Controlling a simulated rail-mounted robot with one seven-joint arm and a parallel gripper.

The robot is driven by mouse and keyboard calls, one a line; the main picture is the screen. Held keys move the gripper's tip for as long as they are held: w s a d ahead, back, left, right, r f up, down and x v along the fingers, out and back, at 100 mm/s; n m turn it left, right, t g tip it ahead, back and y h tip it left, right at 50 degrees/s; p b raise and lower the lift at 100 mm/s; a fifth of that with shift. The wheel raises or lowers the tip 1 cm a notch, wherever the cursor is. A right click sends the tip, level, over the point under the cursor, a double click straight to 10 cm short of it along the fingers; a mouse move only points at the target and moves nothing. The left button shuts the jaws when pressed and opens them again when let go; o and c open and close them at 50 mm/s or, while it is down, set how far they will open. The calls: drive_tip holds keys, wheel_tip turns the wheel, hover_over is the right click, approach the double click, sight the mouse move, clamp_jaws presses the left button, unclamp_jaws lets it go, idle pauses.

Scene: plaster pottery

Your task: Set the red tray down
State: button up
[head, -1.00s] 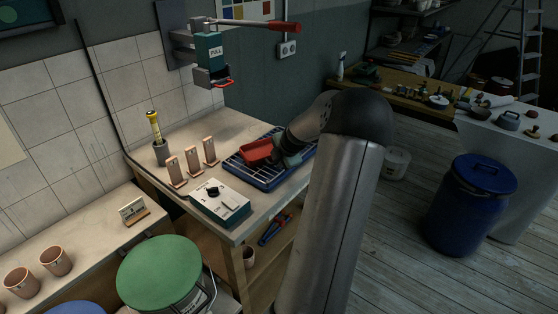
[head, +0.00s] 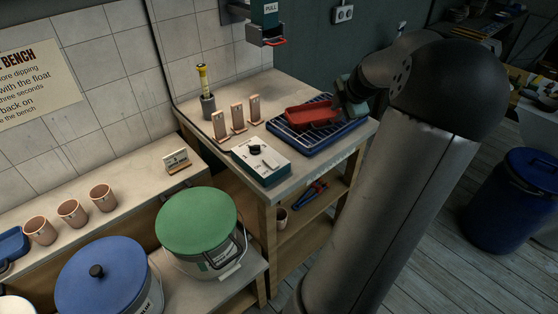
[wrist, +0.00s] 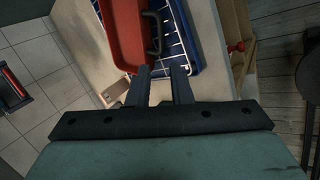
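The red tray (head: 312,115) lies on the blue wire rack (head: 300,146) at the right of the bench in the head view. In the wrist view the red tray (wrist: 122,32) shows its dark handle on its right side, over the blue rack (wrist: 181,38). My gripper (wrist: 161,70) has its two fingers apart with a clear gap between them. Its fingertips are close to the near end of the handle, and I see nothing gripped between them. In the head view my gripper (head: 343,100) is just right of the tray, partly hidden by my arm.
A control box (head: 262,160) and several upright tile stands (head: 238,117) are left of the rack. A yellow-topped tool stands in a grey holder (head: 208,104). A green-lidded bucket (head: 196,222) and a blue-lidded one (head: 100,278) are below. A wall-mounted pull device (head: 265,22) hangs above.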

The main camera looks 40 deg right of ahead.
drive_tip(key=w+a+f+m+g+y, duration=0.1)
drive_tip(key=w+a+m+g, duration=0.1)
drive_tip(key=a, duration=1.1)
drive_tip(key=w+a+f+m+g+y, duration=0.1)
drive_tip(key=w+a+f+m, duration=0.15)
drive_tip(key=a, duration=1.15)
drive_tip(key=s+a+f+m+g, duration=0.1)
drive_tip(key=s+a+m, duration=0.3)
drive_tip(key=s+a, duration=0.3)
drive_tip(key=s+a+f+m+g, duration=0.1)
drive_tip(key=s+a+m, duration=0.4)
drive_tip(key=a, duration=0.8)
drive_tip(key=s+g, duration=0.1)
drive_tip(key=s, duration=0.2)
drive_tip(key=shift+s+a+y, duration=0.15)
drive_tip(key=shift+a+y, duration=0.05)
drive_tip(key=shift+y, duration=0.1)
